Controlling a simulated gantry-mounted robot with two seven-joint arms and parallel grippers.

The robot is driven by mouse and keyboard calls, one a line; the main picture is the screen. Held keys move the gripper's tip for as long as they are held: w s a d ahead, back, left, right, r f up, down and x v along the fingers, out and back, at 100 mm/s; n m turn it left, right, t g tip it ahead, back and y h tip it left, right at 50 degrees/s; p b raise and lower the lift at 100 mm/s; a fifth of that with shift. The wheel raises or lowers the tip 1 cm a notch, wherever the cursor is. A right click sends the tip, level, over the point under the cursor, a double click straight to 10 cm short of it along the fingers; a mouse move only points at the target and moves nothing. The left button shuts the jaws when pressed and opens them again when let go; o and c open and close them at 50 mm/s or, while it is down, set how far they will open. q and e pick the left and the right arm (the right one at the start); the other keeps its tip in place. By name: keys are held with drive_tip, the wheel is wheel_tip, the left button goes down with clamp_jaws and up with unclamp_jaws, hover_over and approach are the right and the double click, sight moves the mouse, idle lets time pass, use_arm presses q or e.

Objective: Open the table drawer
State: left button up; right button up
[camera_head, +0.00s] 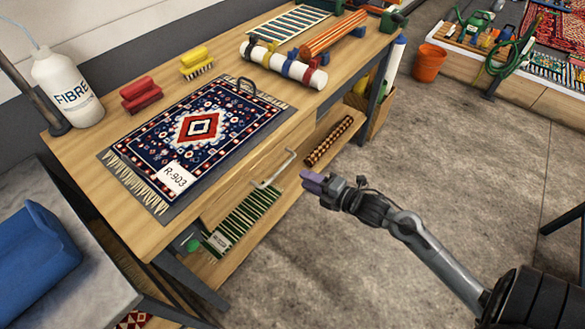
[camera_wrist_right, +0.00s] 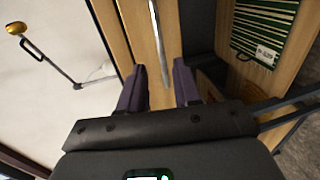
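The wooden work table (camera_head: 70,145) stands at the left of the head view. Its drawer front (camera_head: 240,188) lies below the front edge of the tabletop, and I see no clear gap around it. A slim silver handle (camera_head: 277,169) sticks out from the front. My right gripper (camera_head: 313,182), with purple fingers, is in front of the handle and a little to its right. In the wrist view the right gripper (camera_wrist_right: 160,88) is open, and the handle bar (camera_wrist_right: 158,40) lies beyond the fingertips, in line with the gap. Nothing is between the fingers. My left gripper is not in view.
A patterned rug (camera_head: 200,127), a white bottle (camera_head: 68,85), brushes (camera_head: 196,62) and rolled rugs (camera_head: 285,65) are on the tabletop. A lower shelf (camera_head: 285,200) holds a striped green rug (camera_head: 243,220). The concrete floor to the right is largely clear; an orange bucket (camera_head: 429,62) stands farther back.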

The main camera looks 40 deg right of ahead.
sight(281, 168)
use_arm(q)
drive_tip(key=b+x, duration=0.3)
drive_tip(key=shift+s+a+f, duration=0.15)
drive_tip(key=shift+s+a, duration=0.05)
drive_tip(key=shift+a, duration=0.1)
use_arm(e)
drive_tip(key=x, duration=1)
drive_tip(key=shift+w+a, duration=0.1)
drive_tip(key=shift+a, duration=0.15)
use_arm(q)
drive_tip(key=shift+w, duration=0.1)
use_arm(e)
drive_tip(key=shift+w, duration=0.1)
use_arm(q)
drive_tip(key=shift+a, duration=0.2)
use_arm(e)
clamp_jaws()
